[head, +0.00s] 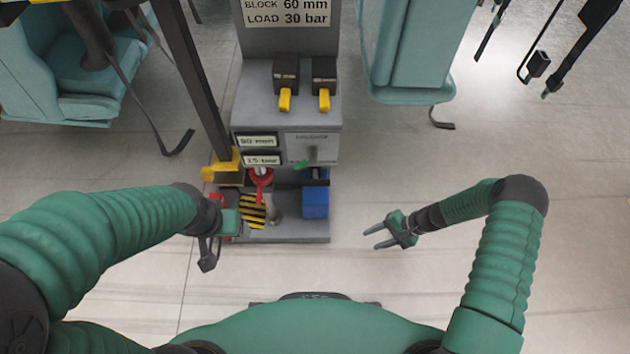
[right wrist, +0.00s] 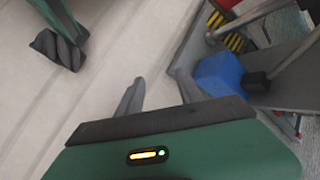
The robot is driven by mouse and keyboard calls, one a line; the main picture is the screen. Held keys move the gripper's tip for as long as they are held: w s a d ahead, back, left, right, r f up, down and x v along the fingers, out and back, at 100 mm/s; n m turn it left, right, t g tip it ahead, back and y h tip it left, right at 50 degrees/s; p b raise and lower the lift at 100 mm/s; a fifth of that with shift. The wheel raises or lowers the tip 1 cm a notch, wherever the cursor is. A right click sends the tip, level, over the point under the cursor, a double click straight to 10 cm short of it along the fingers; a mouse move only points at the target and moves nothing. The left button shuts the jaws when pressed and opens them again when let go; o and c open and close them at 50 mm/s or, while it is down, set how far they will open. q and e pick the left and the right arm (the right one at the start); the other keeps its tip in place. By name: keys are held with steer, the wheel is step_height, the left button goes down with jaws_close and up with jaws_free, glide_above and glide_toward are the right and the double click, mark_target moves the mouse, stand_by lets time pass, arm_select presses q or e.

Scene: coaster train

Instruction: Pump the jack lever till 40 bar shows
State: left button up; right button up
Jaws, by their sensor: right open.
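The jack stand (head: 285,150) is a grey column with a low base. Its lower readout (head: 261,160) is small and seems to say 15 bar; the one above seems to say 90 mm. A red handle (head: 261,178) sits below the readouts. A grey rod (right wrist: 232,24) with a rounded end shows in the right wrist view; I cannot tell whether it is the jack lever. My left gripper (head: 236,222) is at the stand's left side by the striped plate; its fingers are unclear. My right gripper (head: 382,236) is open and empty, right of the base, apart from it.
A blue block (head: 316,202) stands at the base's right, also in the right wrist view (right wrist: 228,76). A striped plate (head: 253,211) is beside it. Two yellow-handled switches (head: 285,99) are above. Teal seats (head: 415,50) hang either side. Floor around my right gripper is clear.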

mark_target(318, 183)
steer(key=w+a+r+m+t+y, duration=0.25)
steer(key=w+r, duration=0.25)
steer(key=r, duration=0.4)
steer(key=w+a+r+m+t+y, duration=0.15)
steer(key=w+r+y, duration=0.25)
steer(key=r, duration=0.4)
steer(key=shift+g, duration=0.3)
steer(key=b+x, duration=0.6)
steer(key=x, duration=1)
steer(key=shift+w, duration=0.1)
steer(key=shift+w+a, duration=0.1)
steer(key=shift+a, duration=0.25)
steer(key=shift+r, duration=0.1)
jaws_close()
